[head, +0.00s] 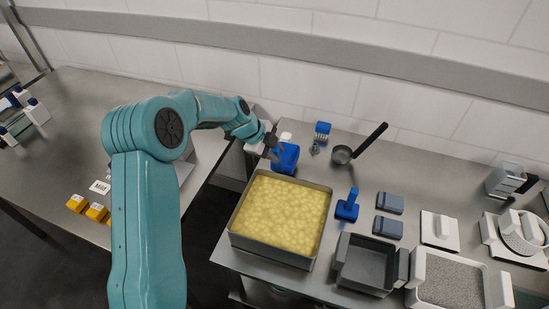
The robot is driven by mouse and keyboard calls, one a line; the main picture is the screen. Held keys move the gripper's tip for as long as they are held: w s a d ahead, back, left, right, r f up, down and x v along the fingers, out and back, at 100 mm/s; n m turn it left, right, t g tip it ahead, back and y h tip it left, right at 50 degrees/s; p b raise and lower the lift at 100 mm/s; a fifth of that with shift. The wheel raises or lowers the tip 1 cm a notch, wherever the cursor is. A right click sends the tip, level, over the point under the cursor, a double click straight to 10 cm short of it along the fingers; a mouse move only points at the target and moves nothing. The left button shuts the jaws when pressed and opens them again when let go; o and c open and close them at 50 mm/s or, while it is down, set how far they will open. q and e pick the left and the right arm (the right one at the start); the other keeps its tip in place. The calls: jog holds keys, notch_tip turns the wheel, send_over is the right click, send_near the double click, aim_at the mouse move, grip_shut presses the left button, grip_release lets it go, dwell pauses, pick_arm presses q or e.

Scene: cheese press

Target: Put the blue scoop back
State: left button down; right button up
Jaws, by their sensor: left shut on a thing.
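My left gripper (271,142) reaches over the back left of the right-hand table. It is shut on the blue scoop (286,158), which is just behind the vat of yellow curd (233,232). I cannot tell whether the scoop touches the table. The arm and gripper hide part of its handle. My right gripper is not in view.
A blue upright-handled tool (347,207), grey blocks (389,203) and a dark grey mould (364,262) stand right of the vat. A dark-handled ladle (343,154) and a small blue brush (322,131) are near the wall. A gap separates the two tables.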

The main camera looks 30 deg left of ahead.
pick_arm(q)
notch_tip(320, 180, down, 4)
jog(key=shift+r, duration=0.25)
jog(key=shift+f, duration=0.1)
jog(key=c, duration=0.9)
grip_release()
